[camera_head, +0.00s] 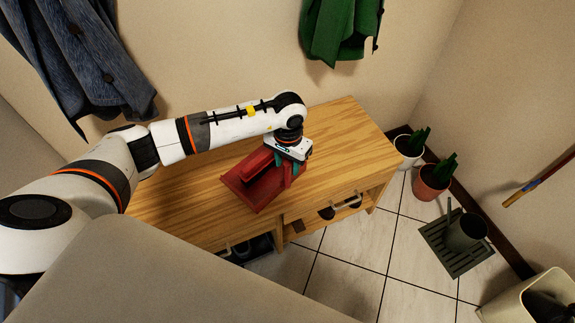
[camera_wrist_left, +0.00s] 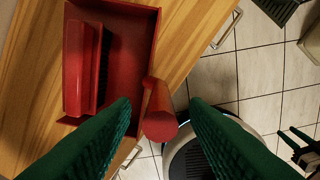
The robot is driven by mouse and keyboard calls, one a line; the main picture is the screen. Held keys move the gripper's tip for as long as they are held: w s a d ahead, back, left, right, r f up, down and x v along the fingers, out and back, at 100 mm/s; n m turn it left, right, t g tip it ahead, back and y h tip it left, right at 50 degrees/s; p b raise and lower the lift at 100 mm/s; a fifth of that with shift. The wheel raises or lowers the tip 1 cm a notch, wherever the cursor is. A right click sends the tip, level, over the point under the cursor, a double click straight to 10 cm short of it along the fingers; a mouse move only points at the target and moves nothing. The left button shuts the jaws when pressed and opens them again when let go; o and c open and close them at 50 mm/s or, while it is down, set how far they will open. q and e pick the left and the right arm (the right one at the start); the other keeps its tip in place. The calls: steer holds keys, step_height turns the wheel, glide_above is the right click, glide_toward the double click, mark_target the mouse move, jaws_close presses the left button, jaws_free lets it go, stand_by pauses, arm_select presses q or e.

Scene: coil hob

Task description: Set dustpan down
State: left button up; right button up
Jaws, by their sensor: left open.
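The red dustpan (camera_head: 243,189) lies on top of the wooden bench (camera_head: 345,125), near its front edge. In the left wrist view the dustpan (camera_wrist_left: 135,35) has a red brush (camera_wrist_left: 82,65) with dark bristles lying in its pan. The dustpan's red handle (camera_wrist_left: 160,115) shows between the two green fingers of my left gripper (camera_wrist_left: 165,112). The fingers stand apart with visible gaps on both sides of the handle. In the head view my left gripper (camera_head: 287,167) is over the dustpan's right side, hiding part of it. My right gripper is in neither view.
Free bench top lies right of and behind the dustpan. Two potted plants (camera_head: 431,180) stand on the tiled floor at right, near a dark tray (camera_head: 470,255) with a watering can (camera_head: 466,230). A bin (camera_head: 535,300) is at lower right. Coats hang above the bench.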

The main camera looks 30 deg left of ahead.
arm_select(q)
step_height(320, 180, up, 10)
steer(key=shift+f, duration=0.15)
steer(key=shift+r, duration=0.25)
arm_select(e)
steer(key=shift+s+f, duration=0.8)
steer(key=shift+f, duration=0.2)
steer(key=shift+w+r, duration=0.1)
